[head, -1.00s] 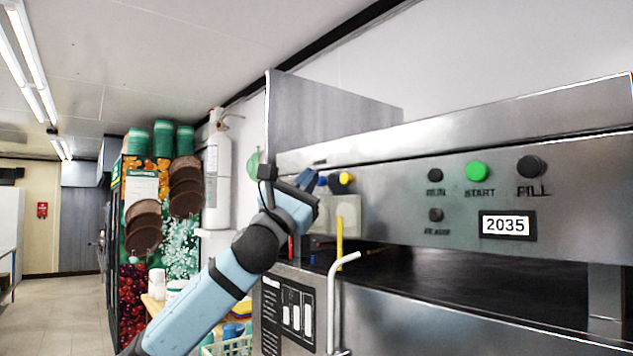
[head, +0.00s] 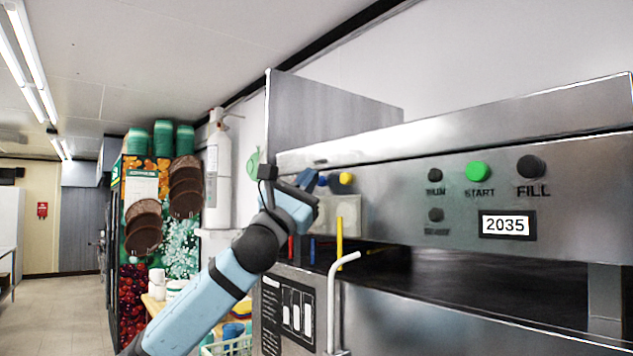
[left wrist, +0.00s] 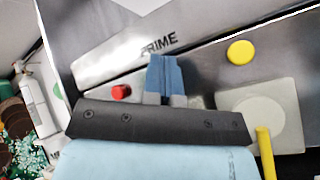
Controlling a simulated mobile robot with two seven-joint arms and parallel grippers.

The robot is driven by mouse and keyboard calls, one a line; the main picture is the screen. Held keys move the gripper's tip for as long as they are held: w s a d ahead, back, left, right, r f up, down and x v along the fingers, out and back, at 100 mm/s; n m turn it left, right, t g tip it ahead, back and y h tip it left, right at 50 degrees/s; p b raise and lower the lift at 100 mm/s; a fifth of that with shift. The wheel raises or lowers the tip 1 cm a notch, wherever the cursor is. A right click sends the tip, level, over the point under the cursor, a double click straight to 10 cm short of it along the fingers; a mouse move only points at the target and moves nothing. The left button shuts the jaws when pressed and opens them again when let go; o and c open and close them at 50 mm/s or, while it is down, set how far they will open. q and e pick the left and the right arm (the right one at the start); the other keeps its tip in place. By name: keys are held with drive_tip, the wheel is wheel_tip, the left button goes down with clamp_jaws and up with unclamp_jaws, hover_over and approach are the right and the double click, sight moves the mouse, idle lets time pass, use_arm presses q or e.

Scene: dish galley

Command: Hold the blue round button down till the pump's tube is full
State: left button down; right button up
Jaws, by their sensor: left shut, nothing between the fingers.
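The blue round button (head: 322,180) shows as a small dark-blue patch on the steel panel, left of the yellow button (head: 346,179). My left gripper (head: 308,182) is shut and empty, with its tips at the blue button. In the left wrist view its fingers (left wrist: 165,78) reach the panel below the word PRIME and hide the blue button, between a red button (left wrist: 121,92) and the yellow one. I cannot tell how far the button is pressed. Below the panel, a thin blue upright tube (head: 312,250) stands between a red one (head: 291,248) and a yellow one (head: 339,243). My right gripper is out of view.
A pale square plate (head: 345,215) sits under the yellow button. A bent white handle (head: 346,258) sticks up in front. A green START button (head: 478,171) and dark buttons are farther right. A white cylinder (head: 217,170) hangs on the wall at left.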

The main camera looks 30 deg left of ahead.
use_arm(q)
drive_tip(key=shift+s, duration=0.1)
idle(0.7)
drive_tip(key=shift+s+a, duration=0.3)
drive_tip(key=shift+s, duration=0.4)
drive_tip(key=shift+f, duration=0.1)
drive_tip(key=shift+s+a, duration=0.35)
drive_tip(key=shift+s, duration=0.45)
drive_tip(key=shift+s+a, duration=0.3)
drive_tip(key=shift+s, duration=0.45)
drive_tip(key=shift+s+a, duration=0.35)
drive_tip(key=shift+s, duration=0.45)
